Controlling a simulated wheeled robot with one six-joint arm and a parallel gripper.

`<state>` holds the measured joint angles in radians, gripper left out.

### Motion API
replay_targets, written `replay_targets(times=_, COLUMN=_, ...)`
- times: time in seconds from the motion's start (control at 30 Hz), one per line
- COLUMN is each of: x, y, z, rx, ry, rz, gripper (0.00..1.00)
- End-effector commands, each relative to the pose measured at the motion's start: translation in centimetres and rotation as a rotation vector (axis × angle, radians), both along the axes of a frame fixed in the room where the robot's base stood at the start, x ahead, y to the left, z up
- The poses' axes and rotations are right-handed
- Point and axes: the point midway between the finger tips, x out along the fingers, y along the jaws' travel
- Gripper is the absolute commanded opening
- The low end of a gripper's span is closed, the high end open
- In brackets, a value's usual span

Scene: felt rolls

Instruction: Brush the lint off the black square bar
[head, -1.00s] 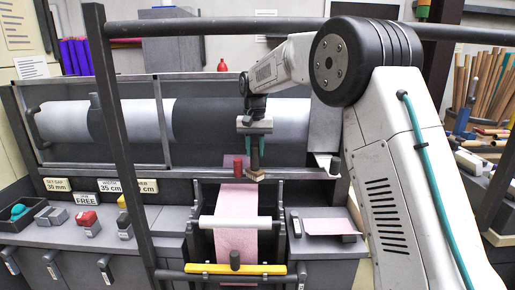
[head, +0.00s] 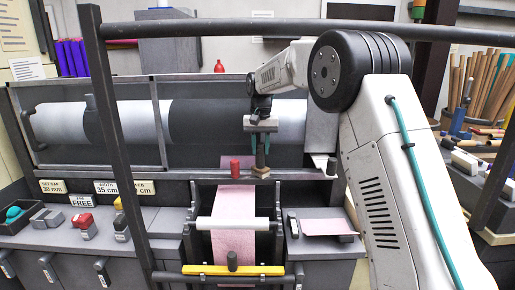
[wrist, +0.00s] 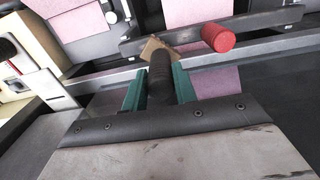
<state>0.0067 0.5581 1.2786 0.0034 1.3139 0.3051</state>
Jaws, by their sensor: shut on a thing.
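My gripper (head: 261,148) is shut on the dark handle of a brush, held upright with its tan head (head: 261,172) down. In the wrist view the handle (wrist: 160,72) stands between my green fingertips (wrist: 155,88), and the tan head (wrist: 153,46) overlaps the left part of a dark straight bar (wrist: 265,22), seemingly the black square bar. I cannot tell whether the head touches the bar. No lint can be made out on it. In the head view the bar lies just above the pink felt (head: 234,240), partly hidden.
A red cylinder (head: 235,165) stands close left of the brush; it also shows in the wrist view (wrist: 221,38). A pale metal rail (wrist: 200,58) runs beside the bar. A white roller (head: 232,224) and yellow bar (head: 232,270) are lower down. The big dark roll (head: 205,135) is behind.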

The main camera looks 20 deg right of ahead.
Motion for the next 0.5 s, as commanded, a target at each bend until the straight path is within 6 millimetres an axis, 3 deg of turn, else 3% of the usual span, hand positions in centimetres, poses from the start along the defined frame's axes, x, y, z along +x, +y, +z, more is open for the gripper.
replay_targets(times=0.5, x=-0.5, y=1.1, z=0.0, rx=0.0, ry=0.0, rz=0.001, gripper=0.05)
